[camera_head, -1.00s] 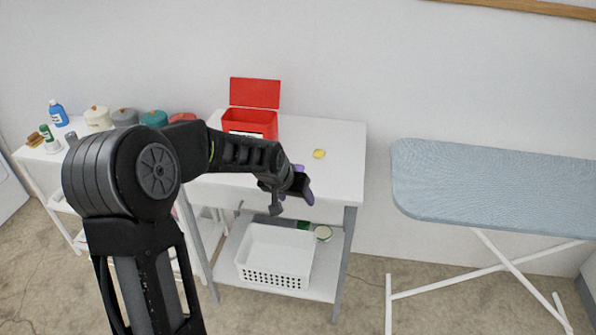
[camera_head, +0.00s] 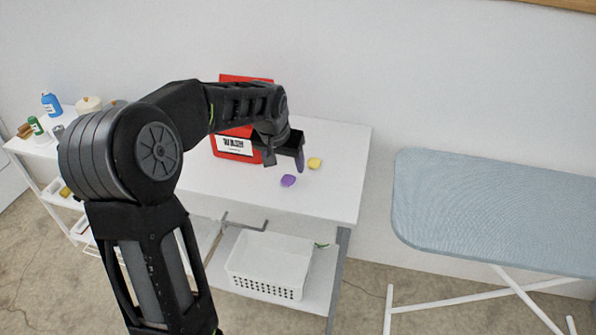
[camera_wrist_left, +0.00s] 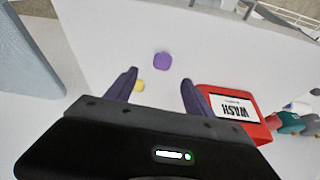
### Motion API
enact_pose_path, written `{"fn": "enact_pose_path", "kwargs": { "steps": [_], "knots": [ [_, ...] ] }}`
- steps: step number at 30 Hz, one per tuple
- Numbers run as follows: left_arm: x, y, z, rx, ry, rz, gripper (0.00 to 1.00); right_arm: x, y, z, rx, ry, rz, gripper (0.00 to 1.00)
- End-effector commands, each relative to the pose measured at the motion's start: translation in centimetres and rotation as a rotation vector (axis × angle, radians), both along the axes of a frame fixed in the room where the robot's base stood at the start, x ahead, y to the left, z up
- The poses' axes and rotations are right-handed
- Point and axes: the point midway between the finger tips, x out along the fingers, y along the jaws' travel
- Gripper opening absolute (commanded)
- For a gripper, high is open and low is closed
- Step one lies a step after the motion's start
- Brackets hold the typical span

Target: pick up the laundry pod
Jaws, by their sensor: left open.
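Two small pods lie apart on the white table (camera_head: 340,150). A purple pod (camera_head: 288,180) is nearer the front edge, and a yellow pod (camera_head: 314,163) is to its right and farther back. My left gripper (camera_head: 285,158) is open and empty above the table, close to both pods. In the left wrist view, the purple pod (camera_wrist_left: 162,61) shows between and beyond the two purple fingertips (camera_wrist_left: 158,80). The yellow pod (camera_wrist_left: 139,86) shows beside the left finger there. My right gripper is not in view.
A red box (camera_head: 235,148) labelled WASH stands left of the gripper, partly hidden by my arm. A white basket (camera_head: 268,265) sits on the shelf below. An ironing board (camera_head: 490,205) stands at the right. The table's right part is clear.

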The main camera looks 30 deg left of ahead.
Motion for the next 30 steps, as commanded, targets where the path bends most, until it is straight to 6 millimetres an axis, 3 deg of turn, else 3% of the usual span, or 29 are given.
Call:
{"fn": "enact_pose_path", "kwargs": {
  "steps": [9,17,30],
  "knots": [
    [0.0,0.0,-0.1,0.0,0.0,0.0,0.62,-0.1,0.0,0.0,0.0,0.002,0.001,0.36],
    [0.8,0.3,-2.3,-0.001,0.002,0.001,0.62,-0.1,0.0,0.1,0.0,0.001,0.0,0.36],
    [1.2,0.5,-3.2,-0.001,0.002,0.0,0.62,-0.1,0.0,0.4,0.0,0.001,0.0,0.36]
  ]
}}
